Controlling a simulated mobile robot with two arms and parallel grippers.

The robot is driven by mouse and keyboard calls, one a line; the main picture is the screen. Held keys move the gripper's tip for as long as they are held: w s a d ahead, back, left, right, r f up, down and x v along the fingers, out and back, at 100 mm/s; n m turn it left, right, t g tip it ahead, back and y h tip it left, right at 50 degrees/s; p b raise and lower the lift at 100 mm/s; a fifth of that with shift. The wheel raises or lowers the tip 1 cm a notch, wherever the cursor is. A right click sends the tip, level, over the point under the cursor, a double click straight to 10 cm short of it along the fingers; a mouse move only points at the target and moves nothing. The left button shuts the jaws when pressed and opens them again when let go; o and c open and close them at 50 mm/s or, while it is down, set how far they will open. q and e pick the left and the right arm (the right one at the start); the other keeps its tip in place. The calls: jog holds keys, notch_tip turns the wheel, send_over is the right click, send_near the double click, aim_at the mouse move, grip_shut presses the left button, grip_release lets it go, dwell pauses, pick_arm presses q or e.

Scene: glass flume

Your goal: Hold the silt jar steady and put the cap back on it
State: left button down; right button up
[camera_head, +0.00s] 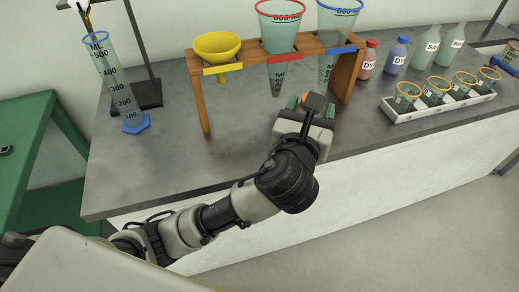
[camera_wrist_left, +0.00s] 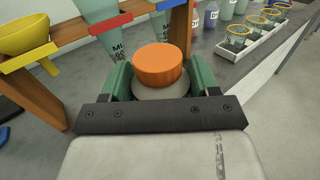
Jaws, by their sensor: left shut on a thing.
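An orange cap (camera_head: 314,101) shows at the tip of my left gripper (camera_head: 311,107), near the front edge of the grey bench. In the left wrist view the round orange cap (camera_wrist_left: 158,64) sits above a pale grey rounded body, the silt jar (camera_wrist_left: 160,91), between the green fingers. My left gripper (camera_wrist_left: 160,84) is shut on the jar, one finger on each side. Most of the jar is hidden by the cap and the gripper. I cannot tell whether the cap is fully seated. My right gripper is not in view.
A wooden rack (camera_head: 198,95) with a yellow funnel (camera_head: 217,45) and two tapered vessels stands just behind the gripper. A measuring cylinder (camera_head: 117,88) is at left. Dye bottles (camera_head: 397,55) and a white tray (camera_head: 398,116) of cups are at right. The front-left bench top is clear.

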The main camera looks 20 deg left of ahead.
pick_arm(q)
jog(key=shift+w+a+r+y, duration=0.1)
jog(key=shift+w+r+y, duration=0.05)
jog(key=shift+y, duration=0.15)
jog(key=shift+s, duration=0.2)
jog(key=shift+w+a, duration=0.1)
jog(key=shift+a, duration=0.05)
jog(key=w+a+f+b, duration=0.1)
jog(key=w+a+f, duration=0.2)
jog(key=a+f, duration=0.4)
jog(key=a, duration=0.4)
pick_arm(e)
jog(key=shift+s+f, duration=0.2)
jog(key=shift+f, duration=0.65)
pick_arm(q)
jog(key=shift+f+b, duration=0.7)
jog(key=shift+f, duration=1.3)
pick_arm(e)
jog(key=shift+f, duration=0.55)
pick_arm(q)
jog(key=shift+f, duration=0.1)
jog(key=shift+c, duration=1.3)
grip_release()
